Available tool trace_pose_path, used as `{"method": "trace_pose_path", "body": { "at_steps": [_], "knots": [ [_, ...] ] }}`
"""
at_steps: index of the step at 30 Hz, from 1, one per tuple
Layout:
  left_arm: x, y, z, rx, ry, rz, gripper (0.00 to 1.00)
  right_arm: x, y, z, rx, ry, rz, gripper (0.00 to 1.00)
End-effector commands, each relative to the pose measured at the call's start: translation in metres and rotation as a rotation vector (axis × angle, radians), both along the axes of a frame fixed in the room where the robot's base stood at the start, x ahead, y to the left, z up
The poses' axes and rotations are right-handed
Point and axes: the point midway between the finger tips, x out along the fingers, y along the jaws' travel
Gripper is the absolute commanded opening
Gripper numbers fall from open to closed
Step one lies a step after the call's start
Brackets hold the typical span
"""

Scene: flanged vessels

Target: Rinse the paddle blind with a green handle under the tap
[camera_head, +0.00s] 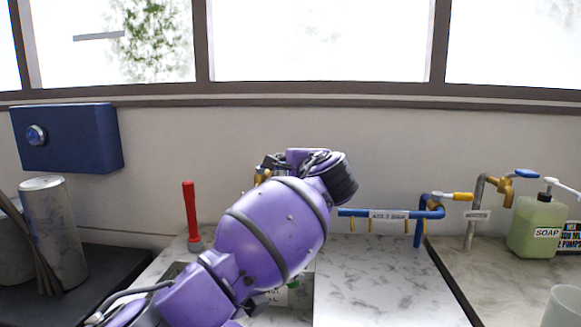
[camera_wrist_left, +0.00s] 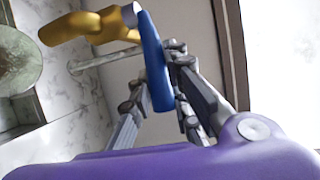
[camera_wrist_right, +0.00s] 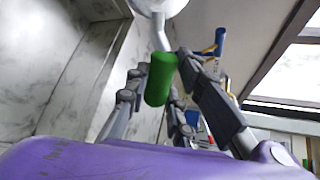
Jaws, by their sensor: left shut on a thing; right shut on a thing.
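The green handle (camera_wrist_right: 161,78) of the paddle blind is between the fingers of my right gripper (camera_wrist_right: 160,88), which is shut on it. A thin stem leads from it to a pale round plate (camera_wrist_right: 168,5), cut off at the top of the right wrist view. My left gripper (camera_wrist_left: 158,75) is shut on the blue lever (camera_wrist_left: 154,60) of the brass tap (camera_wrist_left: 95,26). No water stream shows at its spout. In the head view my purple arm hides most of the tap (camera_head: 262,176) and both grippers' grips.
A grey-green round shape (camera_wrist_left: 15,62) lies below the spout; I cannot tell whether it is the blind's plate. A red-handled piece (camera_head: 191,215) stands left of my arm. A blue pipe (camera_head: 375,213) and soap bottle (camera_head: 537,225) are right. The marble board (camera_head: 385,285) is clear.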

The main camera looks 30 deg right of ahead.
Motion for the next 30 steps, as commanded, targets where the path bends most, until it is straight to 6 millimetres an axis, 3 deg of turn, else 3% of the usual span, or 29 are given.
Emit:
{"method": "trace_pose_path", "body": {
  "at_steps": [12,23,24,28,30],
  "knots": [
    [-0.013,0.015,-0.002,-0.007,0.007,-0.255,0.0,0.0,0.0,0.002,-0.002,-0.006,0.0,0.0],
    [-0.015,0.015,-0.002,-0.004,0.005,-0.288,0.0,0.0,0.0,0.002,-0.002,-0.006,0.0,0.0],
    [-0.015,0.015,-0.002,-0.004,0.005,-0.288,0.19,0.0,0.0,0.002,-0.002,-0.006,0.0,0.0],
    [-0.015,0.015,-0.001,-0.004,0.004,-0.287,0.36,0.0,0.0,0.002,-0.002,-0.006,0.0,0.0],
    [-0.015,0.015,-0.001,-0.003,0.004,-0.288,0.36,0.0,0.0,0.002,-0.002,-0.006,0.0,0.0]
  ]
}}
